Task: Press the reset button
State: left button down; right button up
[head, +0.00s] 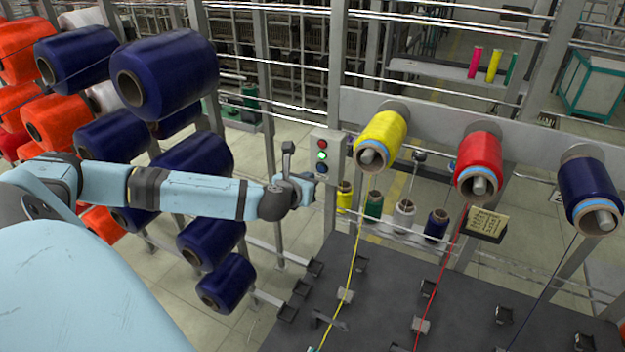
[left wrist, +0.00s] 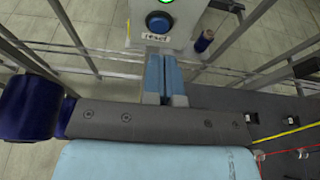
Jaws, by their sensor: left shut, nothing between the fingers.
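A grey control box (head: 327,157) is fixed to the frame post in the head view. It carries a red lamp (head: 321,143), a lit green lamp (head: 321,156) and a blue reset button (head: 321,168) at the bottom. In the left wrist view the blue button (left wrist: 158,22) sits above a white label (left wrist: 158,36) reading "reset". My left gripper (head: 306,187) is shut and empty, just left of and slightly below the button in the head view. In the left wrist view its fingertips (left wrist: 159,54) lie just below the label; contact with the box cannot be told. My right gripper is in neither view.
Large navy and orange yarn cones (head: 166,72) crowd the left on a rack. Yellow (head: 382,140), red (head: 478,163) and navy (head: 588,190) bobbins sit on spindles at right, with yarns running down over a dark panel (head: 390,290). Metal rails (left wrist: 90,52) flank the box.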

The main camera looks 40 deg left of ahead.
pick_arm(q)
jog(key=b+v, duration=0.1)
jog(key=v, duration=0.6)
jog(key=shift+s, duration=0.2)
jog(key=shift+f, duration=0.15)
jog(key=shift+d, duration=0.1)
